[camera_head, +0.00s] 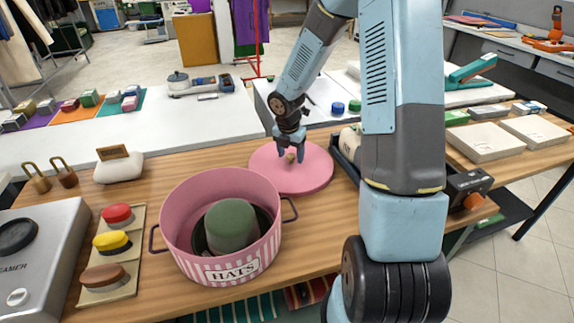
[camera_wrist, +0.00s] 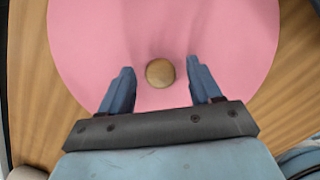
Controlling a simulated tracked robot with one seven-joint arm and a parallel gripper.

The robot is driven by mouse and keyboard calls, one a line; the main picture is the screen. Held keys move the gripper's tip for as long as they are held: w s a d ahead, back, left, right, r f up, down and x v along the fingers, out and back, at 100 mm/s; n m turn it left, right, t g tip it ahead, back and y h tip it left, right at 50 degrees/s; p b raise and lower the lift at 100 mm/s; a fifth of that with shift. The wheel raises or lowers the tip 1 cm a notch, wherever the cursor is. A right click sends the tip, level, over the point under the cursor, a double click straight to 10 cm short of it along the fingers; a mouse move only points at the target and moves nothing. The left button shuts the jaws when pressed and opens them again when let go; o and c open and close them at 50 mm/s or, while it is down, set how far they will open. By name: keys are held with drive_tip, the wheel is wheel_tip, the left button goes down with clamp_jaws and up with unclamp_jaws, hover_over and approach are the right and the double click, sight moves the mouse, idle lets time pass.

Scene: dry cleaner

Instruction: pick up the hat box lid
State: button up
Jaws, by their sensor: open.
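The hat box lid (camera_head: 312,180) is a flat pink disc with a small round wooden knob (camera_wrist: 160,73) at its middle. It lies on the wooden counter, behind and right of the pink hat box (camera_head: 190,215). The box is open, has a striped band marked HATS, and holds a green hat (camera_head: 230,222). My gripper (camera_head: 290,155) is over the lid. In the wrist view my gripper (camera_wrist: 160,82) is open, with one finger on each side of the knob and a gap to both. I cannot tell how far the fingertips are above the lid.
Red, yellow and brown round pads (camera_head: 113,245) stand left of the box, beside a grey steamer (camera_head: 40,255). Two padlock-shaped items (camera_head: 62,175) and a white holder (camera_head: 118,170) are behind. A dark tray (camera_head: 346,160) stands close to the lid's right.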

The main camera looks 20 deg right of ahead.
drive_tip(key=c, duration=1.1)
